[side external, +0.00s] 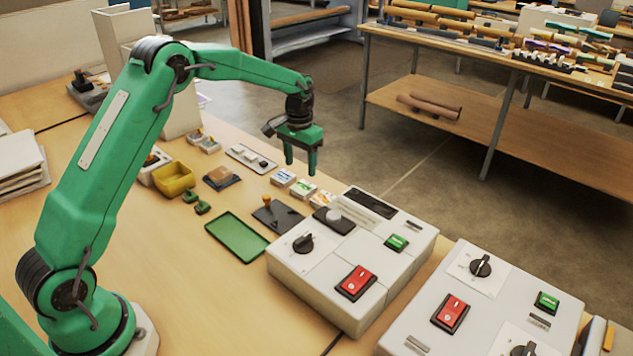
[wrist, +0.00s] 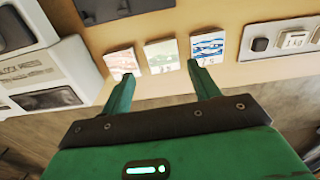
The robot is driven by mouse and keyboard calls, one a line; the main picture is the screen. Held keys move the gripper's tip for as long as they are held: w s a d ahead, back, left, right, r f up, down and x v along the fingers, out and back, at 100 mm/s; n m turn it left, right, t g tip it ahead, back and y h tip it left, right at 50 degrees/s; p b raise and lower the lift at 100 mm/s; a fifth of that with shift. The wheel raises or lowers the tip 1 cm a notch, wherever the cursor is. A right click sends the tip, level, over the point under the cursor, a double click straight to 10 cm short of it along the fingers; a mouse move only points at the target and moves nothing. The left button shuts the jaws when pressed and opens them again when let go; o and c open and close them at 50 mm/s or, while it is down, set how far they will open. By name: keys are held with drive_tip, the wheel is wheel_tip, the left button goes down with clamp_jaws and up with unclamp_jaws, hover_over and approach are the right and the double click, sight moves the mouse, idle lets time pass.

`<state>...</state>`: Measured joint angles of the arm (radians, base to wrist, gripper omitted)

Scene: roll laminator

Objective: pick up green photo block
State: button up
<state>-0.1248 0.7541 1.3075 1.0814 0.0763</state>
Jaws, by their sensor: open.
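The green photo block (side external: 303,188) is a small white-edged block with a greenish picture, lying flat on the table in the middle of a row of three. It also shows in the wrist view (wrist: 162,56), just beyond the gap between my fingertips. My gripper (side external: 301,167) is open and empty, held above the row with fingers pointing down. In the wrist view my fingertips (wrist: 160,74) spread either side of the green block's line. No contact with a block shows.
A blue-picture block (wrist: 207,46) and a reddish one (wrist: 122,62) flank the green block closely. The grey-white laminator control box (side external: 350,255) stands beside the row. A green tray (side external: 237,238) and yellow bin (side external: 174,180) lie nearer my base.

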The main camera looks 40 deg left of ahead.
sight(301, 188)
drive_tip(key=shift+f, duration=1.25)
drive_tip(key=shift+f, duration=0.1)
drive_tip(key=shift+a+f, duration=0.1)
drive_tip(key=shift+f, duration=2.45)
drive_tip(key=shift+w, duration=0.1)
drive_tip(key=c, duration=0.8)
drive_tip(key=shift+o, duration=0.2)
drive_tip(key=shift+r, duration=0.15)
